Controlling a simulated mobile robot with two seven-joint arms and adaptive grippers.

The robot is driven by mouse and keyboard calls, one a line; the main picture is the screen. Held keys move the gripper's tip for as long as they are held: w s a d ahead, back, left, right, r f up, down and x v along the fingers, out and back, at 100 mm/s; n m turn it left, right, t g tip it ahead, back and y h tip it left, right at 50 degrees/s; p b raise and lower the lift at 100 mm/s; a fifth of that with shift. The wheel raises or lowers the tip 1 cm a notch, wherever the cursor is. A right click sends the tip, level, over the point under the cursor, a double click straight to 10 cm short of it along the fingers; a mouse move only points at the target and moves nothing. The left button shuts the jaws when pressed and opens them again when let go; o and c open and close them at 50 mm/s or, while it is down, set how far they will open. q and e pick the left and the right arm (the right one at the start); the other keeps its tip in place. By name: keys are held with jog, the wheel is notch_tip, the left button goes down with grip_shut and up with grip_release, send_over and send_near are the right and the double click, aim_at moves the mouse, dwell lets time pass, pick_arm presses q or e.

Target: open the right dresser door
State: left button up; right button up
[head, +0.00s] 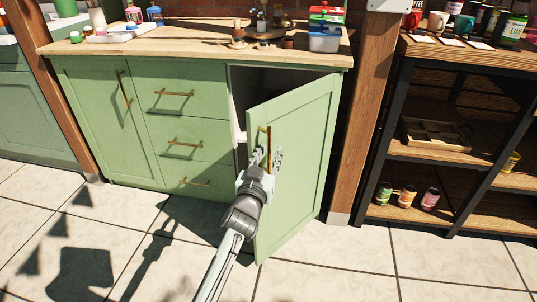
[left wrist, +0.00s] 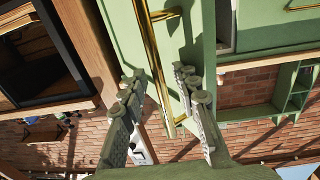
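The green dresser (head: 190,130) stands against the brick wall. Its right door (head: 310,140) is swung partly open toward me, with a dark interior (head: 270,85) showing behind it. The door's upright brass handle (head: 269,133) is near its free edge. My left gripper (head: 267,155) is at the lower part of this handle, fingers apart on either side. In the left wrist view the handle (left wrist: 152,50) runs between the spread fingers (left wrist: 159,85), with gaps visible. My right gripper is not in view.
The dresser's left door (head: 95,110) and drawers (head: 185,145) are shut. A wooden post (head: 362,110) and a dark-framed shelf (head: 440,165) with cans stand to the right. The tiled floor (head: 350,265) in front is clear.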

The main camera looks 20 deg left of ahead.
pick_arm(q)
jog(key=s, duration=0.7)
jog(key=shift+s+d, duration=0.25)
jog(key=shift+d, duration=0.05)
jog(key=shift+c, duration=0.4)
